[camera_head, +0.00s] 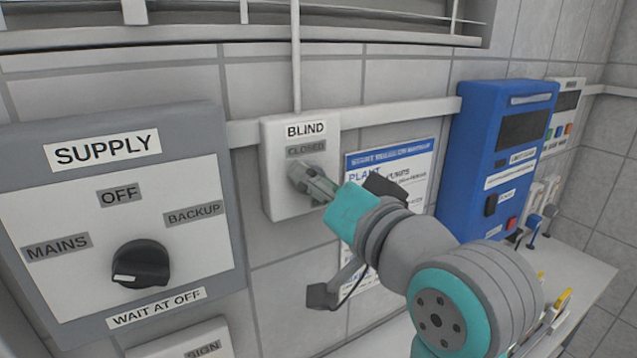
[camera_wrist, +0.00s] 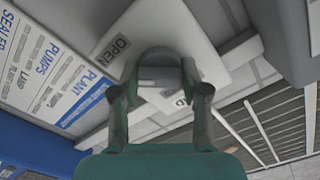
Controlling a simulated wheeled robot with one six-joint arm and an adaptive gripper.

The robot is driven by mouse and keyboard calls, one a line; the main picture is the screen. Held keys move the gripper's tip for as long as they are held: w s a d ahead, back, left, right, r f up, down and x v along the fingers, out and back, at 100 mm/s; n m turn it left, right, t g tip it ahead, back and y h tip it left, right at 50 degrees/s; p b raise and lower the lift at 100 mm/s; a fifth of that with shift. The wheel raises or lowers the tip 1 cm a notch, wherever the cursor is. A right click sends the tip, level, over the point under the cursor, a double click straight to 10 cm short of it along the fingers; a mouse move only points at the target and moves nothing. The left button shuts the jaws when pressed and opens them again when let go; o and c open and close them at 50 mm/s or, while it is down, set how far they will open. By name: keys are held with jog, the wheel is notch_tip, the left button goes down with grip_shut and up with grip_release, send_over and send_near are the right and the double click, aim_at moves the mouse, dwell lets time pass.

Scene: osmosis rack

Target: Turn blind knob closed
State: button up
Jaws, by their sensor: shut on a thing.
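The blind box (camera_head: 275,200) is a white wall plate marked BLIND, with a grey CLOSED label (camera_head: 306,148) near its top. Its grey knob (camera_head: 297,171) sits in the middle of the plate, partly covered by my gripper (camera_head: 318,186). My gripper is shut on the knob from the front right. In the wrist view my gripper (camera_wrist: 160,92) has one finger on each side of the knob (camera_wrist: 158,58). An OPEN label (camera_wrist: 117,47) shows beside the knob there, and the CLOSED label is mostly hidden. Which way the knob points is hard to tell.
The SUPPLY panel (camera_head: 215,150) with a black knob (camera_head: 140,264) is on the left. A paper notice (camera_head: 415,160) and a blue unit (camera_head: 478,150) are on the right, above a white counter (camera_head: 590,265). Window blind slats (camera_head: 190,12) are above.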

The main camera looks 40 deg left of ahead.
jog(key=shift+n, duration=0.4)
jog(key=n, duration=0.5)
jog(key=shift+n, duration=0.4)
jog(key=n, duration=2)
jog(key=shift+f, duration=0.1)
jog(key=o, duration=1.1)
jog(key=shift+s, duration=0.1)
jog(key=shift+o, duration=0.2)
